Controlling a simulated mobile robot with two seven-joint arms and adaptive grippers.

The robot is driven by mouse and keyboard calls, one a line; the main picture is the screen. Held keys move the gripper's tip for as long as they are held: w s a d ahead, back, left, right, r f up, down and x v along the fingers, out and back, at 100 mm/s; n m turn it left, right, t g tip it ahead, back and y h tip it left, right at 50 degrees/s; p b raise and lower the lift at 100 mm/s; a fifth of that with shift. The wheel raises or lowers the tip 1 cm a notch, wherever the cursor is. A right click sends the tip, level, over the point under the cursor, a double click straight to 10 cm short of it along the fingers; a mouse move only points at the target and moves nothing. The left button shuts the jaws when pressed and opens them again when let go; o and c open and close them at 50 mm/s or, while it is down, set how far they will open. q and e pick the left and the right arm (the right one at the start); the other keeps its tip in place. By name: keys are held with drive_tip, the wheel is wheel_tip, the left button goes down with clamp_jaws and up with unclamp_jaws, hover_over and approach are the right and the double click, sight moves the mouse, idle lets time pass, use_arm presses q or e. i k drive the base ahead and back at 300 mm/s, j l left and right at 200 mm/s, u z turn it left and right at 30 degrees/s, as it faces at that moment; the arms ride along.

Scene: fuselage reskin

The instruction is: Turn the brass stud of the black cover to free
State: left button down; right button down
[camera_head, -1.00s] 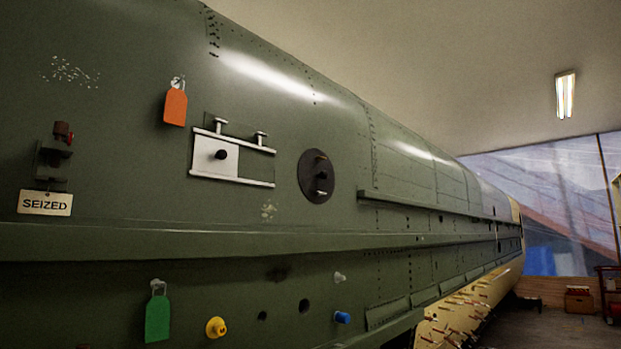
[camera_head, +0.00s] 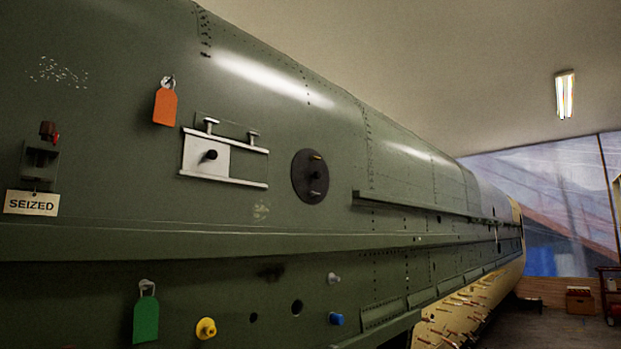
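The black cover (camera_head: 309,176) is a round dark disc on the green fuselage side, right of the white sliding plate. The brass stud (camera_head: 315,157) sits near its top edge as a small brass-coloured pin. A dark knob (camera_head: 316,175) stands out near the middle of the cover, and another small dark stud shows below it. The stud's exact turn is too small to tell. Neither of my grippers shows in the head view.
A white plate in rails (camera_head: 207,157) with a black knob is left of the cover. An orange tag (camera_head: 165,106), a SEIZED sign (camera_head: 31,203), a green tag (camera_head: 146,318), a yellow plug (camera_head: 206,328) and a blue plug (camera_head: 336,319) are on the skin. A ledge (camera_head: 250,240) runs below the cover.

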sight(307, 176)
drive_tip(key=i+l, duration=0.2)
drive_tip(key=l, duration=0.15)
drive_tip(key=i+l+u, duration=0.1)
drive_tip(key=l, duration=0.25)
drive_tip(key=i+l, duration=0.2)
drive_tip(key=l, duration=0.15)
drive_tip(key=i+l+u, duration=0.15)
drive_tip(key=l, duration=0.2)
drive_tip(key=i+l, duration=0.2)
drive_tip(key=l, duration=0.15)
drive_tip(key=i+l+u, duration=0.1)
drive_tip(key=l, duration=0.3)
drive_tip(key=i+l, duration=0.15)
drive_tip(key=l, duration=0.2)
